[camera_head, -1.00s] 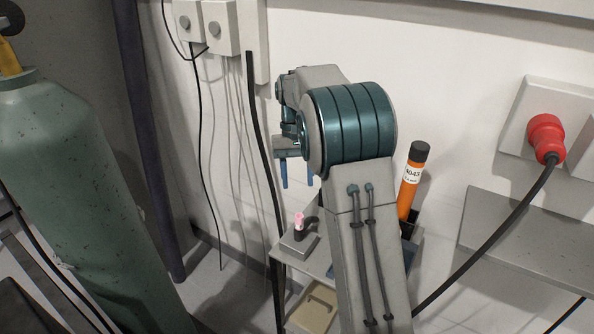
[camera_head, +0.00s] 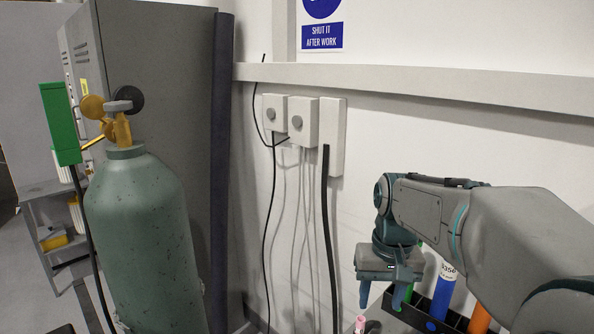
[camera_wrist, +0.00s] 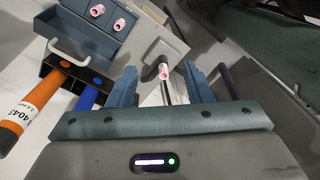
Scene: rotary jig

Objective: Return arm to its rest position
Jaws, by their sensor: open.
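My arm reaches in from the right in the head view, bent, with my gripper (camera_head: 381,303) hanging down in front of the white wall. Its two blue fingers are apart with nothing held between them. In the wrist view both fingers of my gripper (camera_wrist: 161,75) show, spread apart. A dark holder with a pink nozzle (camera_wrist: 164,71) stands on a grey surface beyond the gap between them, apart from the fingers. The pink nozzle also shows at the bottom edge of the head view (camera_head: 360,324).
A black rack (camera_head: 420,316) below the arm holds an orange tube (camera_head: 480,319) and a blue tube (camera_head: 442,292). A blue-grey box (camera_wrist: 88,28) holds pink nozzles. A green gas cylinder (camera_head: 145,240) stands left. Wall boxes (camera_head: 303,120) with hanging cables are behind the gripper.

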